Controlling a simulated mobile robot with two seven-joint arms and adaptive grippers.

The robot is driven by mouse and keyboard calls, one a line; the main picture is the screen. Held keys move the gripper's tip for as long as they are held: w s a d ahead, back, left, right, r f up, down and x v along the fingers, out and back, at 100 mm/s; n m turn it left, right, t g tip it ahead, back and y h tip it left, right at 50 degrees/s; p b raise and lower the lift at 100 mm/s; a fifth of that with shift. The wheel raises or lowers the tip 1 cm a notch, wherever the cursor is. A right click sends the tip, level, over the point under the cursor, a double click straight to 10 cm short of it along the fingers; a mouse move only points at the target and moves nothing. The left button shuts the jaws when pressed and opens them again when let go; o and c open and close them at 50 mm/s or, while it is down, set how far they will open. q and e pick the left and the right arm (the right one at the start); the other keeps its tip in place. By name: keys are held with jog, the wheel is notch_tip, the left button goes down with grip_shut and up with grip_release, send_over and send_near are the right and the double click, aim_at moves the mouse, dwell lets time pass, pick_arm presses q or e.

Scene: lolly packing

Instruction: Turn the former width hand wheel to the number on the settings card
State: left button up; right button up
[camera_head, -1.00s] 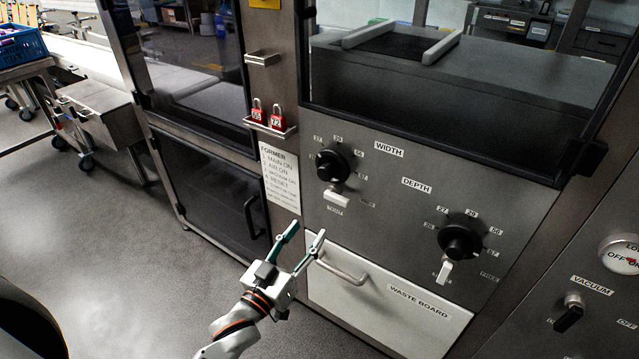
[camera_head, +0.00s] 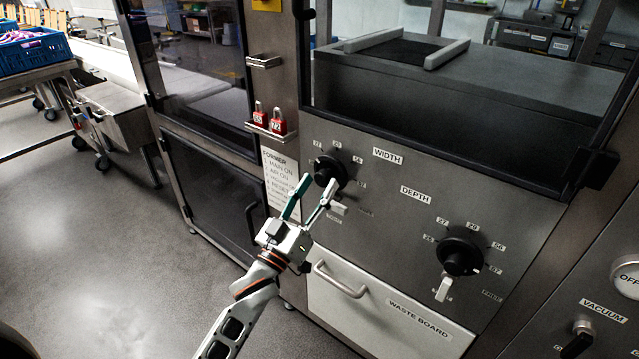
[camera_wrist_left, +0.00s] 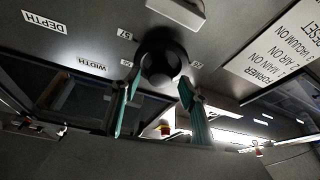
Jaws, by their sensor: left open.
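In the left wrist view the wheel (camera_wrist_left: 160,62) lies between and just beyond the tips of the open left gripper (camera_wrist_left: 155,90); contact cannot be told. The settings card is not identifiable in these frames. My right gripper is not in view.
The depth hand wheel (camera_head: 460,252) is to the lower right. The waste board drawer (camera_head: 385,310) with its handle is below.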

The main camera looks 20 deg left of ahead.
pick_arm(q)
jog(key=shift+x, duration=0.8)
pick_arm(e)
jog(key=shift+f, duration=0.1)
pick_arm(q)
jog(key=c, duration=1.1)
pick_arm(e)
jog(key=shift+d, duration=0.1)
pick_arm(q)
jog(key=shift+m, duration=0.3)
